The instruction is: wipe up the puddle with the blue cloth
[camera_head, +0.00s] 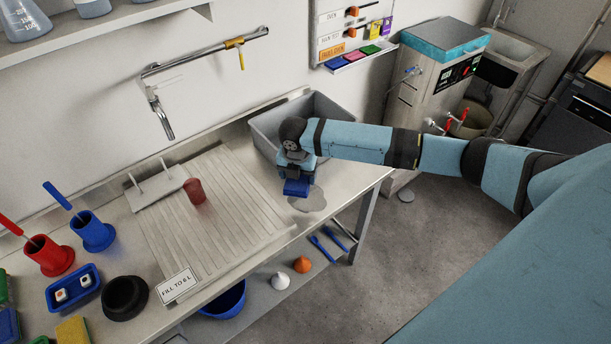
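The puddle (314,201) is a grey, wet-looking patch on the metal bench top, close to the front edge at the bench's right end. My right gripper (296,179) points down over the puddle's back-left part. It is shut on the folded blue cloth (296,188), which is at or just above the puddle. The gripper and cloth hide part of the puddle, and I cannot tell whether the cloth touches it. My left gripper is not in view.
A grey basin (345,112) stands just behind my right gripper. A ribbed drainboard (235,205) with a reddish cup (194,191) lies to the left. Red (48,257) and blue (93,234) holders stand further left. A wall tap (163,118) hangs above.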

